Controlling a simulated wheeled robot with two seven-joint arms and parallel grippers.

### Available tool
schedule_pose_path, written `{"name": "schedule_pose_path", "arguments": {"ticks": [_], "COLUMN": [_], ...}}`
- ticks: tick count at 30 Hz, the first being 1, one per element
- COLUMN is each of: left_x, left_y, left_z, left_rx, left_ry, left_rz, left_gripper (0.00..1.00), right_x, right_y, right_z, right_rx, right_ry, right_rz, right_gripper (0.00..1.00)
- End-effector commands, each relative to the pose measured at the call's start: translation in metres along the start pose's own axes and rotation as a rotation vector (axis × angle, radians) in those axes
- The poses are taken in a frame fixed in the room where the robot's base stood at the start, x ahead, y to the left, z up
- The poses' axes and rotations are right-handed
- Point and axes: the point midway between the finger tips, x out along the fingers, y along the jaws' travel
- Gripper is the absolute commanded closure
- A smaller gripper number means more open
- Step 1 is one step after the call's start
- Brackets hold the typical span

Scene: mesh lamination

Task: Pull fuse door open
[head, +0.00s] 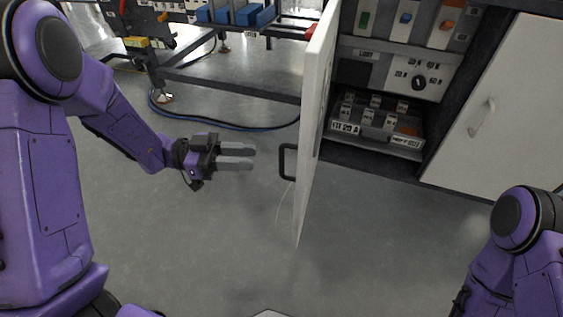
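The fuse door (312,130) is a white panel standing swung open, seen almost edge-on in the middle of the head view. Its dark handle (284,162) sticks out to the left. My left gripper (252,158) is just left of the handle, pointing at it, with a gap between them. Its two grey fingers are apart and nothing is between them. Behind the door the cabinet interior shows a fuse tray (375,125) with labelled blocks. My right arm is at the lower right edge; its gripper cannot be made out.
A control panel (405,70) with a dial and coloured switches sits above the fuse tray. A closed white door (505,110) with a handle is at the right. A metal frame (230,82) with blue parts stands behind left, a cable below it. The grey floor in front is clear.

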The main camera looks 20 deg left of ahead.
Motion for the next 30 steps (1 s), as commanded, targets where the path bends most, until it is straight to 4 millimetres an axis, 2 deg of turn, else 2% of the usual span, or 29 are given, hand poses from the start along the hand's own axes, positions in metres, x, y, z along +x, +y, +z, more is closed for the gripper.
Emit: {"name": "schedule_pose_path", "arguments": {"ticks": [1, 6, 12, 21, 22, 24, 25, 30], "left_x": [0.012, 0.051, 0.080, 0.085, 0.085, 0.085, 0.085, 0.085], "left_y": [0.001, 0.001, 0.001, 0.001, 0.001, 0.001, 0.001, 0.001], "left_z": [0.005, 0.005, 0.003, 0.001, 0.001, 0.001, 0.001, 0.001], "left_rx": [0.000, 0.001, -0.001, -0.002, -0.002, -0.002, -0.002, -0.003], "left_ry": [-0.005, -0.006, -0.003, -0.001, -0.001, -0.001, -0.001, -0.001], "left_rz": [0.006, 0.004, 0.000, -0.002, -0.002, -0.002, -0.002, 0.000], "left_gripper": [0.70, 0.70, 0.70, 0.70, 0.74, 0.96, 1.00, 1.00], "right_x": [0.007, 0.018, 0.022, 0.021, 0.021, 0.021, 0.021, 0.021], "right_y": [-0.001, -0.001, 0.002, 0.003, 0.003, 0.003, 0.003, 0.003], "right_z": [0.003, 0.013, 0.024, 0.026, 0.026, 0.026, 0.026, 0.026], "right_rx": [0.000, -0.052, -0.129, -0.144, -0.144, -0.144, -0.144, -0.142], "right_ry": [-0.001, -0.059, -0.143, -0.161, -0.161, -0.161, -0.160, -0.158], "right_rz": [0.000, -0.004, -0.008, -0.009, -0.008, -0.008, -0.008, -0.008], "right_gripper": [0.57, 0.57, 0.57, 0.57, 0.57, 0.57, 0.57, 0.57]}}
